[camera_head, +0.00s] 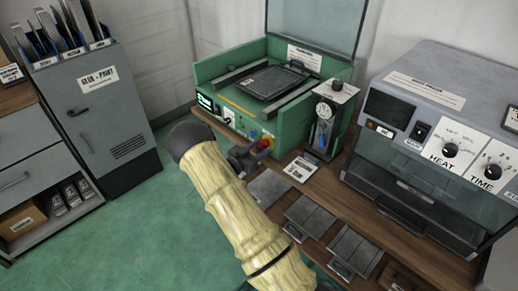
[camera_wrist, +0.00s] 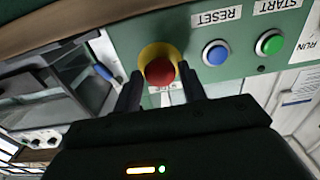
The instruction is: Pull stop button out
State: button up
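The stop button is a red round knob (camera_wrist: 160,71) on a yellow collar, mounted on the green machine's front panel. It also shows small in the head view (camera_head: 265,143), at the right part of that panel. My gripper (camera_wrist: 160,80) is open, with one dark finger on each side of the red knob. Slim gaps seem to show between fingers and knob, so I see no firm contact. In the head view my gripper (camera_head: 247,153) is at the panel, partly hidden by my forearm. I cannot tell how far out the knob stands.
A blue RESET button (camera_wrist: 215,53) and a green START button (camera_wrist: 269,43) sit beside the stop button. The green machine (camera_head: 225,105) stands on a wooden bench. A gauge stand (camera_head: 327,120) and a grey heater (camera_head: 425,140) are to the right. Flat metal trays (camera_head: 310,215) lie in front.

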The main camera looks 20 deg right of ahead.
jog(key=c, duration=0.6)
jog(key=shift+o, duration=0.2)
jog(key=shift+s+a, duration=0.2)
jog(key=shift+a, duration=0.45)
jog(key=o, duration=1)
jog(key=b+v, duration=0.1)
jog(key=v, duration=1.6)
jog(key=shift+a+b, duration=0.25)
jog(key=shift+b, duration=0.05)
